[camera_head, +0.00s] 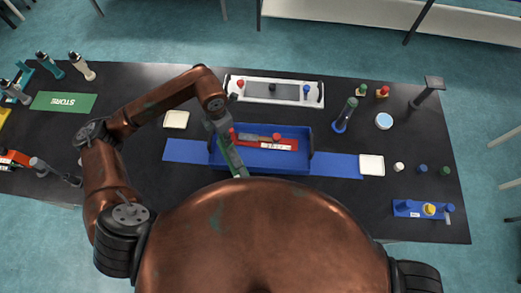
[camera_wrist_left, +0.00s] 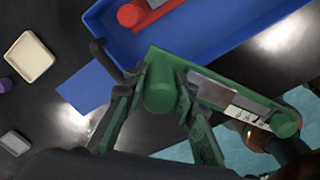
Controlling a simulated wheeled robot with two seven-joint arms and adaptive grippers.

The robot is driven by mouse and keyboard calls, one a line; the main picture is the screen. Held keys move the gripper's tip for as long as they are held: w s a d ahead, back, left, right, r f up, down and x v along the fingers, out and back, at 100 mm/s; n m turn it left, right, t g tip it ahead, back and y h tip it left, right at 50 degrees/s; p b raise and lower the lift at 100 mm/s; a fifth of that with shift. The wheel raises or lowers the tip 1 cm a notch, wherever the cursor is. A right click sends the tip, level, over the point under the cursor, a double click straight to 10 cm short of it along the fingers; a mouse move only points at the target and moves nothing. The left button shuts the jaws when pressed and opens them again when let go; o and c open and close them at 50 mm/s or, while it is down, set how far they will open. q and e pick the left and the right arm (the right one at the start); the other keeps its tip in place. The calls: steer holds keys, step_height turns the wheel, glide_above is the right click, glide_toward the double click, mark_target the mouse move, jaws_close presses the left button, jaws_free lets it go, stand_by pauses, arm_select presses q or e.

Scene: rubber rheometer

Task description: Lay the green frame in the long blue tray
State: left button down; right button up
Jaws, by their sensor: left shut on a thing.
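The green frame (camera_wrist_left: 235,100) has green knobs and a pale label strip. My left gripper (camera_wrist_left: 160,100) is shut on its near green knob. In the head view the green frame (camera_head: 235,162) is tilted across the left front of the long blue tray (camera_head: 262,166), apparently above its wall; touching or apart, I cannot tell. The blue tray also shows in the wrist view (camera_wrist_left: 215,30). A red frame (camera_head: 262,143) lies inside the tray. My left gripper (camera_head: 224,138) is partly hidden by its own wrist in the head view. My right gripper is out of view.
The tray stands on a blue strip (camera_head: 340,165) on the black table. A white tray (camera_head: 235,98) with several knobbed items lies behind. A cream dish (camera_head: 176,119) is left, another (camera_head: 371,165) right.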

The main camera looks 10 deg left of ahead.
arm_select(q)
steer(key=n, duration=0.5)
steer(key=shift+s+f, duration=0.1)
steer(key=shift+f, duration=0.3)
steer(key=n, duration=0.3)
steer(key=f+n+p, duration=0.1)
steer(key=n, duration=0.1)
steer(key=shift+s+a+n, duration=0.1)
steer(key=shift+n, duration=0.3)
steer(key=shift+f, duration=0.4)
step_height(320, 180, down, 9)
steer(key=shift+r+p, duration=0.1)
steer(key=shift+p, duration=0.3)
steer(key=shift+f, duration=0.25)
steer(key=c, duration=1.6)
jaws_free()
